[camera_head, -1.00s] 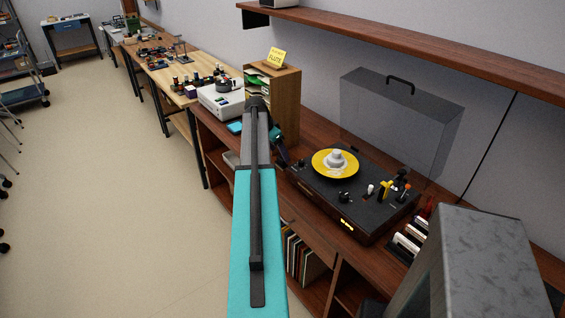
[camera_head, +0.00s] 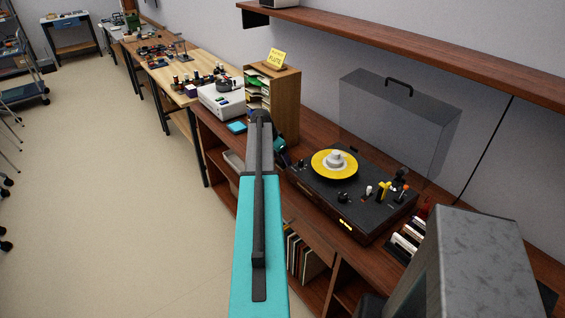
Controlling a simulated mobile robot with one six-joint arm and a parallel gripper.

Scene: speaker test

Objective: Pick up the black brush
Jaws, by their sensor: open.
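I cannot single out the black brush with certainty. Small dark and white items (camera_head: 407,238) stand close together at the right of the turntable, too small to tell apart. The black turntable (camera_head: 370,200) carries a yellow record (camera_head: 322,165) with a pale weight (camera_head: 336,158) on it. My teal and dark arm reaches forward through the middle. My gripper (camera_head: 286,159) shows only as a small dark part beyond the arm, left of the turntable; its fingers are hard to make out. It is open, and I see nothing held in it.
The wooden cabinet (camera_head: 325,128) holds the turntable, with a clear cover (camera_head: 400,115) standing behind it. A grey box (camera_head: 490,265) stands at the near right. A wooden letter rack (camera_head: 287,105) and a white device (camera_head: 215,100) stand farther back. A shelf (camera_head: 420,45) overhangs.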

